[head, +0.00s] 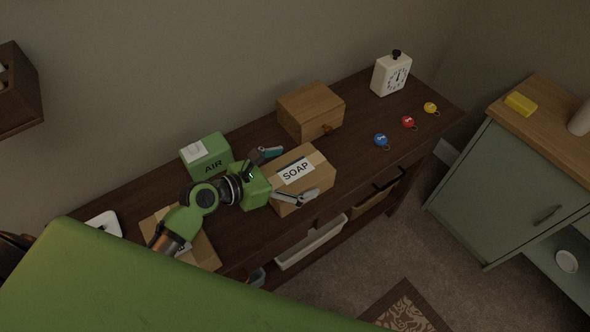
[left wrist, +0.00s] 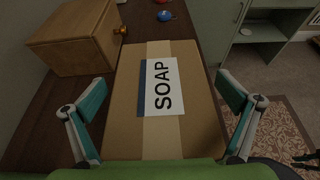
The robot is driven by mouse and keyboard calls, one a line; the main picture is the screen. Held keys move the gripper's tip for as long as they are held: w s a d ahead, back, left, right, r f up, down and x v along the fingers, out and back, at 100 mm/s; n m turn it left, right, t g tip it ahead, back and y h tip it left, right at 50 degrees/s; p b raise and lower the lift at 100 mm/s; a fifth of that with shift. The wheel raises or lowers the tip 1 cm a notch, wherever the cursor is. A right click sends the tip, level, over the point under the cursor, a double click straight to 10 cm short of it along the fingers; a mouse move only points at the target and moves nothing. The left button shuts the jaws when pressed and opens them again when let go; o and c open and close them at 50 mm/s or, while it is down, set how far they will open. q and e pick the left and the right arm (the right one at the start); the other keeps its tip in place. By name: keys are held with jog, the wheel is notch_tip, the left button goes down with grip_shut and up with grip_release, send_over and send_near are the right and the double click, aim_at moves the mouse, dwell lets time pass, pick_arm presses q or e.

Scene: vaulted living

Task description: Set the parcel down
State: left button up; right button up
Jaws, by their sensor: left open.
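The parcel is a brown cardboard box (head: 312,172) with a white SOAP label, resting on the dark wooden console table (head: 352,135) in the head view. My left gripper (head: 293,174) is open, with one finger on each side of the near end of the box. In the left wrist view the SOAP box (left wrist: 125,115) lies between the two spread teal-tipped fingers (left wrist: 165,110), with gaps visible on both sides.
A wooden box with a knob (head: 311,112) stands close behind the parcel. A green AIR box (head: 207,156) and another carton (head: 203,249) are to the left.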

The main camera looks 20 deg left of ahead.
pick_arm(q)
jog(key=v, duration=1.2)
jog(key=shift+b, duration=0.4)
